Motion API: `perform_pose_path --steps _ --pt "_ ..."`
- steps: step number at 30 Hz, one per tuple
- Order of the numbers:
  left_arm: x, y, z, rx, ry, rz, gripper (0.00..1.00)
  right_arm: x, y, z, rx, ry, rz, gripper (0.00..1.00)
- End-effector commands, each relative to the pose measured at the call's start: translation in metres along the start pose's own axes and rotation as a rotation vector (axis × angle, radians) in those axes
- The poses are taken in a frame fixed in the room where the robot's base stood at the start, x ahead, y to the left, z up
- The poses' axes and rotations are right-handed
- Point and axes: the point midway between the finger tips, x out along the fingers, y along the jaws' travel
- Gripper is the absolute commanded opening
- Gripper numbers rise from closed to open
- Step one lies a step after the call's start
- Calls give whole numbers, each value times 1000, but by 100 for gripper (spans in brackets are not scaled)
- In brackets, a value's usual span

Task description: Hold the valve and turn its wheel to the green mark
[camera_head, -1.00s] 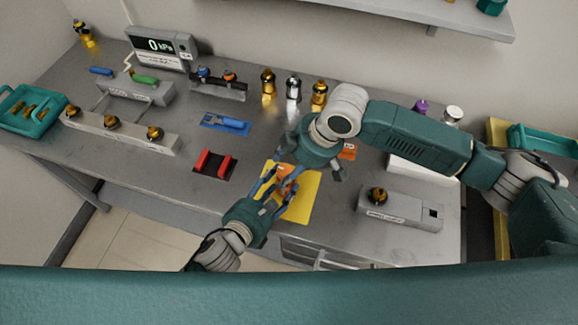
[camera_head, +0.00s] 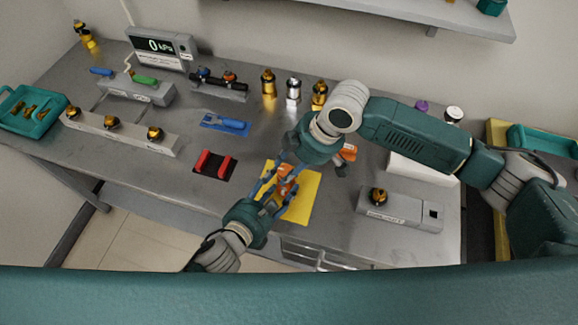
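A small orange part, seemingly the valve with its wheel (camera_head: 288,186), is between my two grippers, over the yellow mat (camera_head: 305,205). My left gripper (camera_head: 270,194) reaches up to it from below, with its blue fingers on either side of it. My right gripper (camera_head: 284,176) comes down from above, its fingertips close to the orange part and to the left fingers. The fingers overlap in this view, so I cannot tell whether either is closed on the part. The green mark cannot be made out.
A red holder on a dark mat (camera_head: 213,165) and a blue tool on a blue mat (camera_head: 226,124) lie left of my grippers. A grey block with a brass knob (camera_head: 398,210) is at the right. A gauge (camera_head: 160,48) reads 0 kPa. A teal tray (camera_head: 32,112) is far left.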

Motion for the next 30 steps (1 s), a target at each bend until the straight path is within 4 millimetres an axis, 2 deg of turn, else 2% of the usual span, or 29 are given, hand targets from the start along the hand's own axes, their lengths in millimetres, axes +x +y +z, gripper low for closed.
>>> perform_pose_path --steps 1,2,10,14,17,27,30 --pt "0 2 2 1 -3 3 0 0 -1 1 1 -3 -2 45" --pt "0 2 2 1 -3 3 0 0 -1 1 1 -3 -2 51" --pt "0 1 2 0 -3 1 0 0 0 0 1 -1 -1 51" --pt "0 0 2 0 -3 0 0 -7 0 0 1 1 1 51" --pt "0 0 2 0 -3 0 0 -22 1 0 2 1 1 51" --pt "0 0 2 -1 -3 0 0 -92 1 1 1 -2 2 51" --pt "0 0 2 -1 -3 0 0 -106 1 0 2 -1 1 51"
